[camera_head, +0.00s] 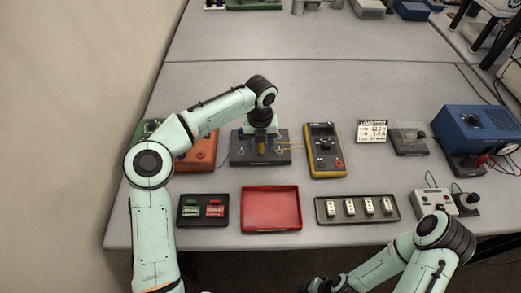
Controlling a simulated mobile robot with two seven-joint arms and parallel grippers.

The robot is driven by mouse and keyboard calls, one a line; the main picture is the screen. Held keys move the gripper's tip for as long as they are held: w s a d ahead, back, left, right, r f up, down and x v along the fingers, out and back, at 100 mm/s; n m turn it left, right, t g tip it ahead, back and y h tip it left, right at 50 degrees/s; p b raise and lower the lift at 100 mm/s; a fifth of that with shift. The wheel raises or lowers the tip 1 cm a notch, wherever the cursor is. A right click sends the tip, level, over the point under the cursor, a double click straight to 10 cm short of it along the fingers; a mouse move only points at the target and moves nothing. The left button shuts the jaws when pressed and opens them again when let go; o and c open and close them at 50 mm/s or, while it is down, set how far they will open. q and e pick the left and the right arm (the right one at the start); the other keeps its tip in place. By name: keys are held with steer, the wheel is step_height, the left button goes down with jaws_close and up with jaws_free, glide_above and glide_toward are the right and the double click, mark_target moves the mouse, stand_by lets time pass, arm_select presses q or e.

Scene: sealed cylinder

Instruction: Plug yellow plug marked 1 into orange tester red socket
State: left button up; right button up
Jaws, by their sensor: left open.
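The orange tester (203,155) lies at the back left of the bench, partly hidden behind my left arm. Its red socket cannot be made out. My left gripper (262,133) points down over a dark stand (248,158) to the right of the tester. It is open. A small yellowish piece (260,141) shows just below it; whether this is the yellow plug marked 1 cannot be told, and no number is legible. My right gripper (322,285) is at the bottom edge, partly cut off, away from the task objects.
A yellow multimeter (312,165) stands right of the dark stand. In front lie a black tray (182,221) of green and red pieces, an empty red tray (270,208) and a tray (338,217) of white pieces. A blue box (470,125) stands at right.

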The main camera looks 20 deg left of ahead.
arm_select(q)
steer(key=shift+w+f, duration=0.25)
steer(key=shift+f, duration=0.55)
arm_select(e)
steer(key=shift+w, duration=0.15)
arm_select(q)
steer(key=shift+s, duration=0.1)
arm_select(e)
steer(key=shift+r, duration=0.1)
steer(key=shift+w+r, duration=0.25)
steer(key=shift+w, duration=0.1)
arm_select(q)
steer(key=shift+p, duration=0.35)
arm_select(e)
steer(key=shift+w+r, duration=0.1)
steer(key=shift+r, duration=0.05)
steer(key=shift+w+r, duration=0.2)
steer(key=shift+r, duration=0.05)
arm_select(q)
steer(key=shift+c, duration=0.3)
